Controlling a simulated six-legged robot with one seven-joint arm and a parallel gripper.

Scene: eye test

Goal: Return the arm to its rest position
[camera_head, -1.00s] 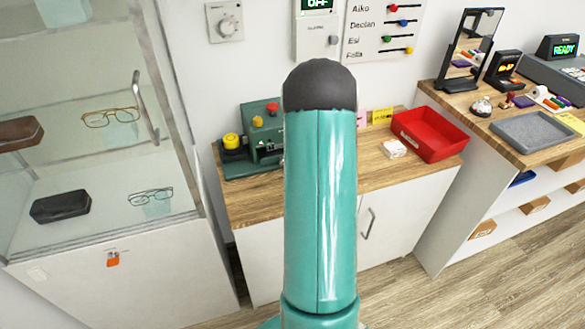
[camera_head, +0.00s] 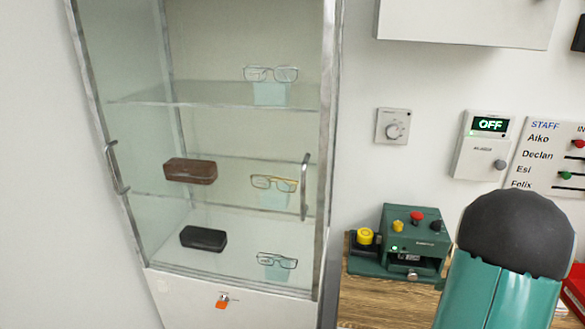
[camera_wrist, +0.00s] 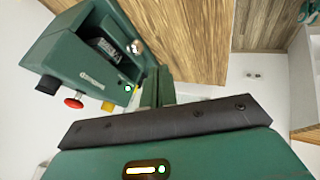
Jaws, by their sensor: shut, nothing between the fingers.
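My teal arm link with its black rounded cap (camera_head: 515,235) stands at the lower right of the head view. My gripper (camera_wrist: 157,86) shows in the wrist view beyond a dark bar, its green fingers together with nothing between them. The gripper itself is not visible in the head view. In the wrist view the fingers appear close beside the green machine (camera_wrist: 90,55); I cannot tell whether they touch it. The same machine (camera_head: 400,245) stands on the wooden counter (camera_head: 365,295) in the head view, left of my arm link.
A glass cabinet (camera_head: 325,150) with eyeglasses and cases stands at the left, its doors seemingly closed. A thermostat (camera_head: 392,126), a panel reading OFF (camera_head: 482,145) and a staff board (camera_head: 555,155) are on the wall. A red tray (camera_head: 575,285) is partly hidden behind my arm.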

